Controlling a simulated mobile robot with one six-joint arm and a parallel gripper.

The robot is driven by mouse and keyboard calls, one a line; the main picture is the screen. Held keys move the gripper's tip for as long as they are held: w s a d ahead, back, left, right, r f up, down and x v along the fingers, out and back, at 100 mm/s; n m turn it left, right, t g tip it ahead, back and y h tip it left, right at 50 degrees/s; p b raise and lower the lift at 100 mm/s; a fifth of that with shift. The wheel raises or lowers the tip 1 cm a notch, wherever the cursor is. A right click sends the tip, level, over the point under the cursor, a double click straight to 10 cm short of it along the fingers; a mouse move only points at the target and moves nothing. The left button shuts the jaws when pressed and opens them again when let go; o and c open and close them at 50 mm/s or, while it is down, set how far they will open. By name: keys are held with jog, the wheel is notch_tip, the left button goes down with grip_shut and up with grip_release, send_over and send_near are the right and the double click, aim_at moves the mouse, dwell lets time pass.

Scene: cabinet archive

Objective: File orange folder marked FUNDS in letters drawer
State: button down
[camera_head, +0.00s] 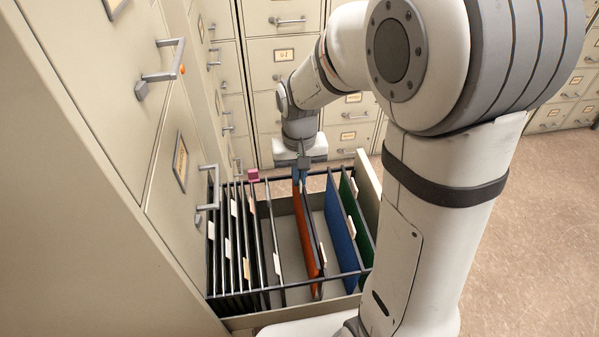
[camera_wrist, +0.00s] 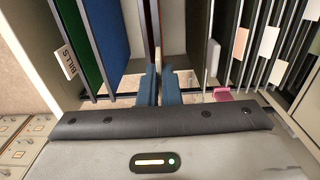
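The orange folder (camera_head: 304,235) is in the open drawer (camera_head: 240,322), with clear gaps to the folders on either side. Its marking cannot be read. My gripper (camera_head: 302,177) is over the far end of the folder, pointing down. In the wrist view, the two blue fingers of my gripper (camera_wrist: 160,86) are close together on either side of the folder's thin edge (camera_wrist: 151,25) and appear shut on it. The folder still hangs among the drawer's rails. I cannot tell which drawer is the letters one.
A blue folder (camera_head: 340,228) and a green folder (camera_head: 356,212) hang to the right. A label (camera_wrist: 67,62) reads BILLS. Several dark dividers (camera_head: 230,250) with pale tabs stand left, near a pink tab (camera_head: 253,175). Cabinets line the left and back; floor (camera_head: 530,230) is free at right.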

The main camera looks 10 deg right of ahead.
aim_at(299, 189)
jog(key=shift+f+b, duration=1.9)
jog(key=shift+f, duration=0.9)
jog(key=c, duration=1.6)
grip_release()
jog(key=shift+o, duration=0.2)
jog(key=shift+r, duration=0.2)
jog(key=shift+r+p, duration=2.85)
jog(key=shift+r, duration=0.55)
notch_tip(299, 189, up, 8)
jog(key=shift+f, duration=0.1)
